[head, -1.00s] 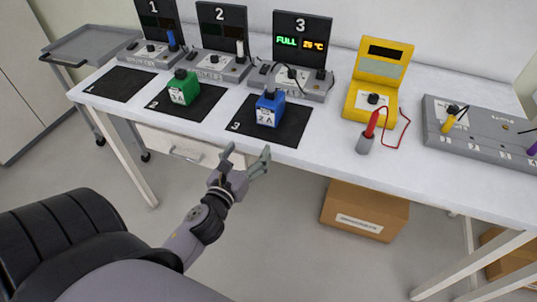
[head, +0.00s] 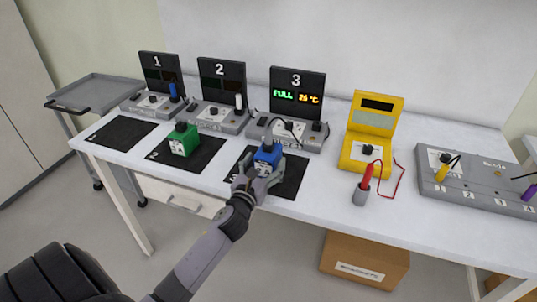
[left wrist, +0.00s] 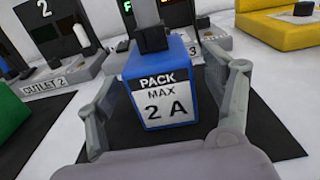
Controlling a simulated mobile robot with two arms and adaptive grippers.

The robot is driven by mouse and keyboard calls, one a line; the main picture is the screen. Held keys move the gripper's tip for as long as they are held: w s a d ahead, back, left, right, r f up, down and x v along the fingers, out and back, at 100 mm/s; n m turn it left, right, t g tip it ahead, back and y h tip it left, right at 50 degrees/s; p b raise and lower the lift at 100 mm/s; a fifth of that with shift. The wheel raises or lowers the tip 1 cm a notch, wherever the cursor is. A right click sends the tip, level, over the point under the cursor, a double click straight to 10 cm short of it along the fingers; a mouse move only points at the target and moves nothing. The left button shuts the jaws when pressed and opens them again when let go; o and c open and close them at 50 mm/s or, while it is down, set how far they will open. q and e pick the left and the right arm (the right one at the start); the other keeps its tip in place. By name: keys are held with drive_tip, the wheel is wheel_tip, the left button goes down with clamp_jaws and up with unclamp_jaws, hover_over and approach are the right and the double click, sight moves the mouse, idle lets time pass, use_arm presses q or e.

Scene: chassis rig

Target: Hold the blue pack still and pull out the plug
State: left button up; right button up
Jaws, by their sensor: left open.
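The blue pack (head: 268,157), labelled "PACK MAX 2 A", stands upright on the black mat (head: 291,180) in front of station 3. It also shows close up in the left wrist view (left wrist: 165,82). A dark block (left wrist: 152,38), which looks like the plug, sits upright on top of the pack. Its upper end is partly cut off in the wrist view. My left gripper (head: 263,168) is open, with one finger on each side of the pack. Gaps show between the fingers and the pack's sides in the wrist view. My right gripper is not in view.
Station 3 (head: 297,93) behind the pack shows "FULL" in green and an orange temperature. A green pack (head: 183,141) stands on the mat to the left. A yellow meter (head: 374,130) and a red probe in a grey holder (head: 361,194) stand to the right.

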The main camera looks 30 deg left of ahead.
sight(269, 156)
use_arm(q)
drive_tip(key=shift+x, duration=1.8)
drive_tip(key=shift+c, duration=0.4)
drive_tip(key=c, duration=1.6)
drive_tip(key=shift+o, duration=0.2)
drive_tip(key=o, duration=1.6)
